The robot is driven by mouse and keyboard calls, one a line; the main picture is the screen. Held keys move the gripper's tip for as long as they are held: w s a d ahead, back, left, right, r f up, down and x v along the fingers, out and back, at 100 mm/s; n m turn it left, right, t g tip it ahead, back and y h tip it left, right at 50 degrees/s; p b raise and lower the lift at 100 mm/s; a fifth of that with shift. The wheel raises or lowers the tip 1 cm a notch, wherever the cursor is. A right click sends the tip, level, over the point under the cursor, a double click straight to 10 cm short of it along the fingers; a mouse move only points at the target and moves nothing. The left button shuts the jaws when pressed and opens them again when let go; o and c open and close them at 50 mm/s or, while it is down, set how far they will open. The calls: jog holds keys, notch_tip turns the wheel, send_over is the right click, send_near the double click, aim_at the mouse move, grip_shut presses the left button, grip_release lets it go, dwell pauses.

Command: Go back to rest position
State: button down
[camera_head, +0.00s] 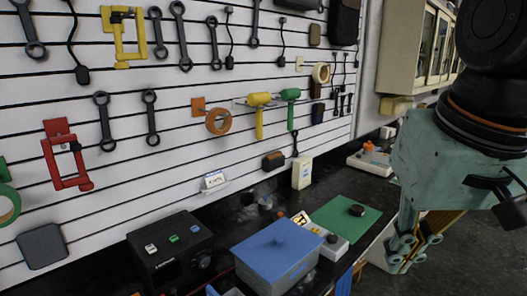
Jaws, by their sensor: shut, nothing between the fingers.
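My gripper (405,250) hangs at the right side of the picture, below my teal wrist. Its linked fingers point down and are shut, with nothing seen between them. It is to the right of the bench, over the front edge area and the dark floor. My arm hides part of the cabinet and floor behind it.
Tools hang on the white slatted wall (150,185). The floor (465,255) at right looks clear.

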jog(key=s+f+b, duration=0.1)
jog(key=s+f, duration=0.3)
jog(key=s, duration=0.4)
jog(key=shift+s+t+b, duration=0.3)
jog(key=shift+s, duration=0.1)
jog(key=shift+a, duration=0.1)
dwell(1.1)
